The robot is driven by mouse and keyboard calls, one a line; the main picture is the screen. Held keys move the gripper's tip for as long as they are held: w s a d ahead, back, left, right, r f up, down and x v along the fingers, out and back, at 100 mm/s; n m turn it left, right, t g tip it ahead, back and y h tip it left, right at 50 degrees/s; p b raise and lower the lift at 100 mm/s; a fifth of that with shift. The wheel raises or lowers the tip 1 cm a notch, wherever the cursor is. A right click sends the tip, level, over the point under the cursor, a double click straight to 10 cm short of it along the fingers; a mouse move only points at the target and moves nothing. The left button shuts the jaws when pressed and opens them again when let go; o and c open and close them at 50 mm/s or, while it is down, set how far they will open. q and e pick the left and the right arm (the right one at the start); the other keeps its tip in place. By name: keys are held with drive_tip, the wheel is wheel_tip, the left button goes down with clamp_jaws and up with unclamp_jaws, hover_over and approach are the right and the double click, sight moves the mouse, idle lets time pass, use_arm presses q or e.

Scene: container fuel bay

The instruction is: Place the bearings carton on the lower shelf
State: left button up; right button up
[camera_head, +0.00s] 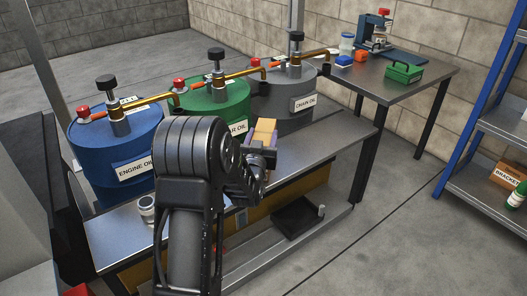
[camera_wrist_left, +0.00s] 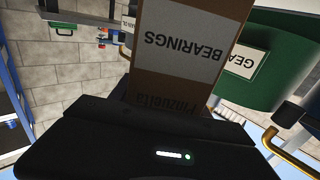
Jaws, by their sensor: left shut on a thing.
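The bearings carton (camera_head: 263,131) is a small tan box, partly hidden behind my left gripper (camera_head: 262,154) in the head view. In the left wrist view the carton (camera_wrist_left: 184,80) shows its white BEARINGS label upside down, and my left gripper is shut on it. It is held in front of the green drum, above the bench. A blue-framed shelf rack stands at the right edge; its lower visible shelf (camera_head: 474,190) bears a BRACKETS carton (camera_head: 508,176) and a green bottle (camera_head: 518,194). My right gripper is not in view.
Blue (camera_head: 108,150), green (camera_head: 222,97) and grey (camera_head: 285,97) oil drums with pumps stand along the bench (camera_head: 330,143). A black tray (camera_head: 297,217) lies on the bench's low shelf. A side table (camera_head: 430,72) holds tools. The floor before the rack is clear.

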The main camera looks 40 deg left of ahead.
use_arm(q)
clamp_jaws()
wheel_tip(320, 180, up, 9)
drive_tip(key=p, duration=0.3)
drive_tip(key=shift+r, duration=0.6)
idle(0.7)
